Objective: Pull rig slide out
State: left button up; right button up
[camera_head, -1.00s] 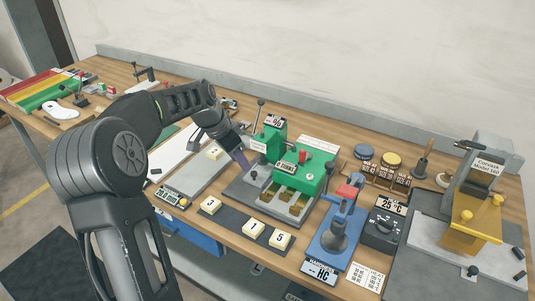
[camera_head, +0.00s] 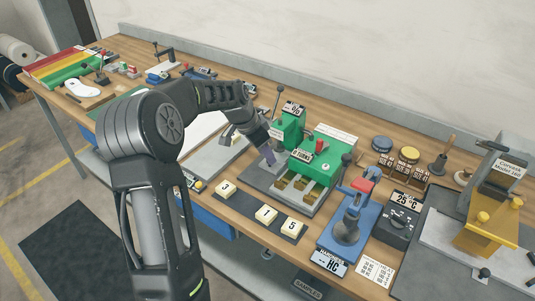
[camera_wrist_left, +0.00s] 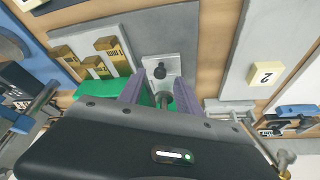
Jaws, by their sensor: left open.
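The green test rig (camera_head: 318,166) stands on a grey base plate mid-bench, with brass-coloured blocks in front. My left gripper (camera_head: 268,157) is at the rig's left end, pointing down with purple fingers. In the left wrist view its open fingers (camera_wrist_left: 160,92) stand on either side of a small metal bracket (camera_wrist_left: 160,66) with a dark knob. I cannot tell whether they touch it. The brass blocks (camera_wrist_left: 105,46) and green body (camera_wrist_left: 100,68) show to the left there. My right gripper is not in view.
Numbered tiles (camera_head: 265,214) lie on a dark strip in front of the rig. A blue hardness tester (camera_head: 345,225) and a dark temperature box (camera_head: 397,224) stand to the right. A grey panel with a tile (camera_wrist_left: 264,74) lies beside the gripper.

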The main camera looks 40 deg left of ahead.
pick_arm(q)
jog(key=shift+x, duration=1.15)
jog(key=shift+c, duration=0.2)
grip_shut()
dwell(0.4)
